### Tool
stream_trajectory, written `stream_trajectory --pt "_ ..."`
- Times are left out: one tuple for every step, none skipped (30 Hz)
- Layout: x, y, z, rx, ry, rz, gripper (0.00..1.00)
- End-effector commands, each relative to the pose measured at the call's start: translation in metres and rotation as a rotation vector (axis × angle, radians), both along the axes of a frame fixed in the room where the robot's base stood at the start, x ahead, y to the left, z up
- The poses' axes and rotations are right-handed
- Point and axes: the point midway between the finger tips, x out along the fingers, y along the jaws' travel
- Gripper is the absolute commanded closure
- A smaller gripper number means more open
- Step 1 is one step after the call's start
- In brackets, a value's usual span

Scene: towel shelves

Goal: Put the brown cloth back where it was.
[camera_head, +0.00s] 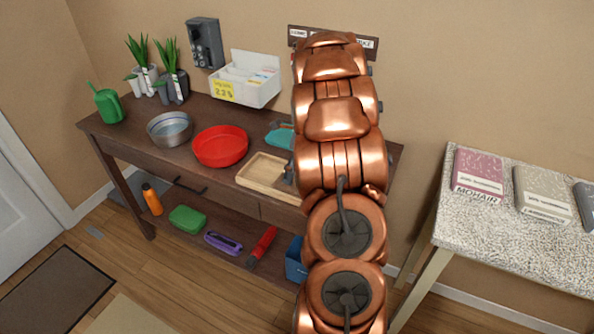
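I see no cloth that is clearly brown; my copper-coloured arm covers the middle of the view and may hide it. On the speckled table at right lie a pink folded piece labelled MOHAIR (478,170), a beige-grey labelled piece (543,193) and a dark grey piece (586,204) cut by the picture edge. My gripper is mostly or wholly hidden behind my arm. A small grey part shows at the arm's left edge by the wooden tray (258,181); I cannot tell whether it belongs to my gripper. Its opening and anything held are hidden.
The dark wooden desk (135,137) holds a red bowl (221,147), metal bowl (170,129), green watering can (108,106), potted plants, a white organiser (256,88) and a teal item (280,138). Several things lie on its lower shelf. The speckled table's front (500,240) is clear.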

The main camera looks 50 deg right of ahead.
Motion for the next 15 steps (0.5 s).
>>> stream_trajectory --pt "0.0 0.0 0.0 0.0 0.0 0.0 0.13" --pt "0.0 0.0 0.0 0.0 0.0 0.0 0.13" --pt "0.0 0.0 0.0 -0.001 0.0 0.0 0.13" --pt "0.0 0.0 0.0 -0.001 0.0 0.0 0.13" --pt "0.0 0.0 0.0 -0.001 0.0 0.0 0.13" --pt "0.0 0.0 0.001 -0.001 -0.002 0.0 0.13" --pt "0.001 -0.001 0.002 -0.001 -0.002 0.0 0.13" --pt "0.001 -0.001 0.003 -0.001 -0.002 0.0 0.13" --pt "0.001 -0.002 0.005 -0.001 -0.002 0.001 0.13" --pt "0.001 -0.003 0.007 -0.001 -0.003 0.002 0.13" --pt "0.002 -0.004 0.01 -0.001 -0.003 0.002 0.13" --pt "0.002 -0.006 0.014 -0.002 -0.005 0.002 0.13" --pt "0.002 -0.007 0.018 -0.003 -0.005 0.001 0.13" --pt "0.002 -0.009 0.021 -0.004 -0.005 0.001 0.13" --pt "0.002 -0.011 0.026 -0.004 -0.005 0.0 0.13"
